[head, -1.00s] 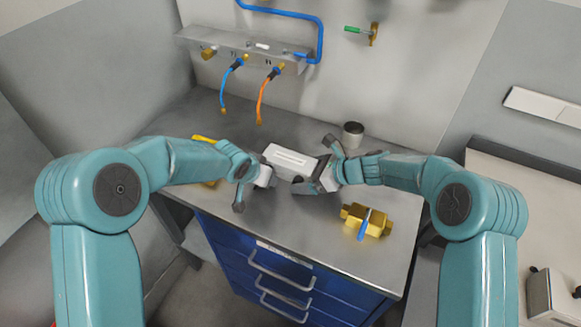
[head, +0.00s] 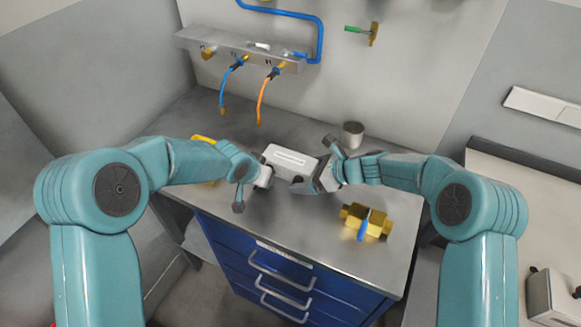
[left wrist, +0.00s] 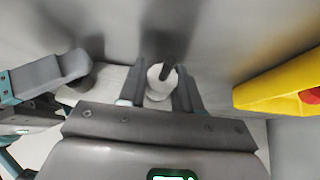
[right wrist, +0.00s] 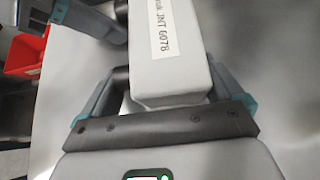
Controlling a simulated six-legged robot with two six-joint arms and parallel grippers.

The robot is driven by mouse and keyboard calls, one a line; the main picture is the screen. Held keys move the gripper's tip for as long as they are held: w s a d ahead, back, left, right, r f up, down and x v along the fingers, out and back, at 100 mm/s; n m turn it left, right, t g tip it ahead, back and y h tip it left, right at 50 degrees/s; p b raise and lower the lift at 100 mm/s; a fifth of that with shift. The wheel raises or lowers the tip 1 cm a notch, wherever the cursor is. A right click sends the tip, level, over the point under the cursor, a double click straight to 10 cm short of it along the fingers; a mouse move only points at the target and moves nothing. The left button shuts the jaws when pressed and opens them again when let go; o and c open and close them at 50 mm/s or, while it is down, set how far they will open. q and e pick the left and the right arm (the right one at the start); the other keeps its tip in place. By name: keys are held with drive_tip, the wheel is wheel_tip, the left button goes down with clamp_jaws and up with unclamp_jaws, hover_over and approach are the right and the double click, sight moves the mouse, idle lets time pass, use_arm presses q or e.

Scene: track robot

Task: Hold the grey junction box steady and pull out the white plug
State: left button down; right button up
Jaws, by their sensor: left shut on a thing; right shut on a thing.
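The grey junction box (head: 290,161) is a pale block with a label on top, between my two grippers over the bench. My right gripper (head: 318,177) is shut on the box at its right end. In the right wrist view the box (right wrist: 172,78) sits between the fingers, its printed label facing up. My left gripper (head: 260,177) is at the box's left end, shut on the white plug (left wrist: 160,82), a short white cylinder with a dark cable.
The steel bench (head: 275,220) has free room in front. A brass block with a blue part (head: 366,222) lies at the right, a grey cup (head: 352,134) behind. A yellow object (head: 203,139) is partly behind my left arm. Blue (head: 226,88) and orange (head: 264,98) hoses hang from the wall shelf.

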sight(254, 189)
use_arm(q)
drive_tip(key=shift+s+a, duration=0.15)
drive_tip(key=shift+s, duration=0.15)
drive_tip(key=shift+s+a, duration=0.4)
drive_tip(key=shift+s, duration=0.5)
drive_tip(key=shift+s+a, duration=0.35)
drive_tip(key=shift+s, duration=0.5)
drive_tip(key=shift+r, duration=4.05)
use_arm(e)
drive_tip(key=o, duration=0.8)
